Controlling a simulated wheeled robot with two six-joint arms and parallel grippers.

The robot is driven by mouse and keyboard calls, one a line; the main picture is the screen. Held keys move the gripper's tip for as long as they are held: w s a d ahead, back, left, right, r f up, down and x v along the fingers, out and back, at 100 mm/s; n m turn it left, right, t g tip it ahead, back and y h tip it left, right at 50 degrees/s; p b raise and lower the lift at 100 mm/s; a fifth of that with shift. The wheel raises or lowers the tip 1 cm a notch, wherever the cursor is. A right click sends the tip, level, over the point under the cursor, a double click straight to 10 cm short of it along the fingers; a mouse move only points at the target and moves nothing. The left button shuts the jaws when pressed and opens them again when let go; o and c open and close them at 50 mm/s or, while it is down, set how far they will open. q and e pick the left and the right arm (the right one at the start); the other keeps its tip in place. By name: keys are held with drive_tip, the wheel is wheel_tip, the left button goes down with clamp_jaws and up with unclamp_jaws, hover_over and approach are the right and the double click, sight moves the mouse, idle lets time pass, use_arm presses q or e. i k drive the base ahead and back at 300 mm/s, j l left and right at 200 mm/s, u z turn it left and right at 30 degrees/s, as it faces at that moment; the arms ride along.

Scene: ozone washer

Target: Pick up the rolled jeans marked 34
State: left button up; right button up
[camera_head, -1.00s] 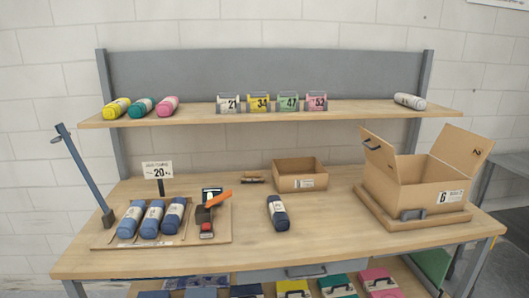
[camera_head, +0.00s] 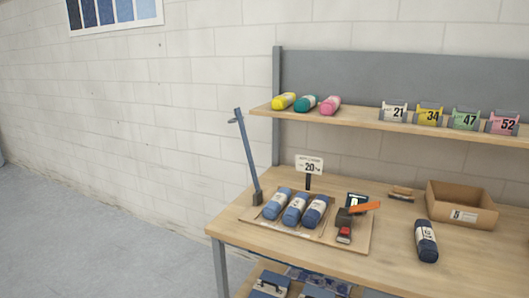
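Three blue rolled jeans lie side by side on a wooden board (camera_head: 272,229) at the left of the table: a left roll (camera_head: 277,203), a middle roll (camera_head: 295,208) and a right roll (camera_head: 315,211). A darker navy roll (camera_head: 426,241) with a pale label lies alone on the table to the right. The marks on the rolls are too small to read. A yellow card marked 34 (camera_head: 430,114) stands on the upper shelf. Neither of my grippers shows.
A sign reading 20 (camera_head: 309,165) stands behind the board. A tool with an orange part (camera_head: 364,207) lies on the board's right. An open cardboard box (camera_head: 461,205) stands at the right. A blue post (camera_head: 248,160) rises at the table's left corner. Floor (camera_head: 100,240) at left is clear.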

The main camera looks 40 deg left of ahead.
sight(295, 209)
drive_tip(key=k+j, duration=0.15)
drive_tip(key=j, duration=0.25)
drive_tip(key=k+j, duration=0.15)
drive_tip(key=j, duration=0.25)
drive_tip(key=k+j, duration=0.1)
drive_tip(key=j, duration=0.35)
drive_tip(key=k+j, duration=0.15)
drive_tip(key=j, duration=0.25)
drive_tip(key=k+j, duration=0.15)
drive_tip(key=j, duration=0.25)
